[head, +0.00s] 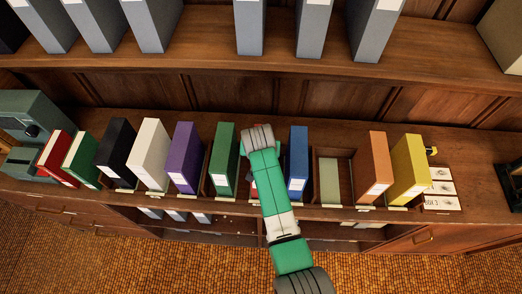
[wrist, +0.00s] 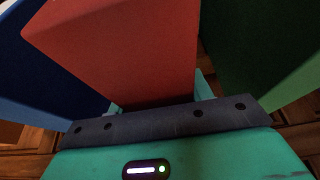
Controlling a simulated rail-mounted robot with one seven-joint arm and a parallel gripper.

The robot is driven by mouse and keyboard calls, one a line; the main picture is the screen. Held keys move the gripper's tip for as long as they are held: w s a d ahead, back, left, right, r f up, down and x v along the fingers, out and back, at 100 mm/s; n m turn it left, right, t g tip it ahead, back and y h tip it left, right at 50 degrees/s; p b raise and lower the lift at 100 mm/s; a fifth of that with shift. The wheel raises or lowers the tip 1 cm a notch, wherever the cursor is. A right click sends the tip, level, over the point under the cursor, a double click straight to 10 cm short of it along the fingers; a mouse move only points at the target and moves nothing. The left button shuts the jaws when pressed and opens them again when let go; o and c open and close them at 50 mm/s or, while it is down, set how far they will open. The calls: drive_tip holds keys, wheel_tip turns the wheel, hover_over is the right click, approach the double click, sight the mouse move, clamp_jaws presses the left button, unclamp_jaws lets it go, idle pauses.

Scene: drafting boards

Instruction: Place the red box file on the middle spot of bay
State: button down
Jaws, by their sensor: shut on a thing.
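The red box file (wrist: 125,45) fills the middle of the wrist view, between the teal fingers of my gripper (wrist: 160,104), which is shut on it. In the head view only a sliver of the red box file (head: 253,188) shows; my arm hides the rest. It is in the row between a green box file (head: 223,150) on its left and a blue box file (head: 297,155) on its right. In the wrist view the blue file (wrist: 40,65) is at left and the green file (wrist: 255,45) at right. Whether the red file touches the shelf is hidden.
Right of the blue file is a wooden-sided slot with a pale green panel (head: 330,182). Orange (head: 374,155) and yellow (head: 408,165) files stand beyond it. Purple (head: 184,155), white (head: 150,150) and black (head: 117,150) files stand left. An upper shelf (head: 200,55) holds several grey files.

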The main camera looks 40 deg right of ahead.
drive_tip(key=c, duration=1.1)
unclamp_jaws()
drive_tip(key=shift+f, duration=0.15)
drive_tip(key=o, duration=0.5)
drive_tip(key=v, duration=1.2)
drive_tip(key=shift+r, duration=0.2)
